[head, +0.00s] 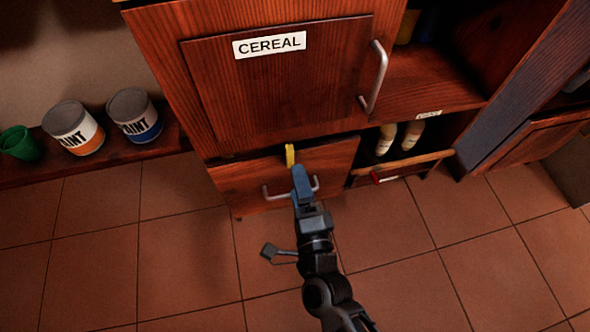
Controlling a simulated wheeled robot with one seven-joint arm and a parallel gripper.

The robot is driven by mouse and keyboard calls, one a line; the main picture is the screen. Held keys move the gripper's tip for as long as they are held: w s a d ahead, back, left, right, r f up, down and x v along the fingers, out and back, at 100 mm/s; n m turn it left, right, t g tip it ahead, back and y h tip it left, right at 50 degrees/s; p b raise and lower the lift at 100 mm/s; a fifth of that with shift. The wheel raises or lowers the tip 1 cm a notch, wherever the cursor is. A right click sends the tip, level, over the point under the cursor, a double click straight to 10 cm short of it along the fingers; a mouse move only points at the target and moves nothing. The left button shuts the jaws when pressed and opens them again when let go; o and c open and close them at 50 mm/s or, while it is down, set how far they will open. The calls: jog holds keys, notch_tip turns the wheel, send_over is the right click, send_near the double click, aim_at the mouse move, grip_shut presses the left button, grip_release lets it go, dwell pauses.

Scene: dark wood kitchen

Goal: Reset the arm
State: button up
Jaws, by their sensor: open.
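My gripper (291,158) is at the end of my dark arm, which reaches up from the bottom of the head view. Its blue and yellow tip is in front of the lower drawer (235,181), near the drawer's top edge. The gripper covers part of the drawer's metal handle (273,193). The jaws are open, and I see nothing held between them. I cannot tell whether the tip touches the drawer.
Above is a closed cabinet door with a CEREAL label (269,45) and a metal handle (374,78). Right is an open compartment with two pale bottle-like items (398,138). Left, paint cans (73,128) and a green cup (19,144) stand on a low ledge. The tiled floor (185,255) is clear.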

jog(key=shift+v, duration=0.95)
jog(key=s+d+r+n+h, duration=0.1)
jog(key=s+d+r+n, duration=0.15)
jog(key=s+d, duration=0.4)
jog(key=s+d+r+n+h, duration=0.1)
jog(key=s+d+n, duration=0.2)
jog(key=s+d, duration=0.3)
jog(key=s+d+r+n+g+h, duration=0.1)
jog(key=s+d+r+n, duration=0.3)
jog(key=s+r, duration=0.35)
jog(key=s+d+r+n+g+h, duration=0.1)
jog(key=s+d+r+n+h, duration=0.1)
jog(key=s+d+r+n, duration=0.5)
notch_tip(320, 180, up, 30)
jog(key=s+a+m+p, duration=0.1)
jog(key=a+p, duration=0.1)
jog(key=p, duration=2.8)
jog(key=shift+s+r+g, duration=0.2)
jog(key=shift+s+g, duration=0.1)
jog(key=shift+s, duration=0.1)
jog(key=shift+m, duration=0.25)
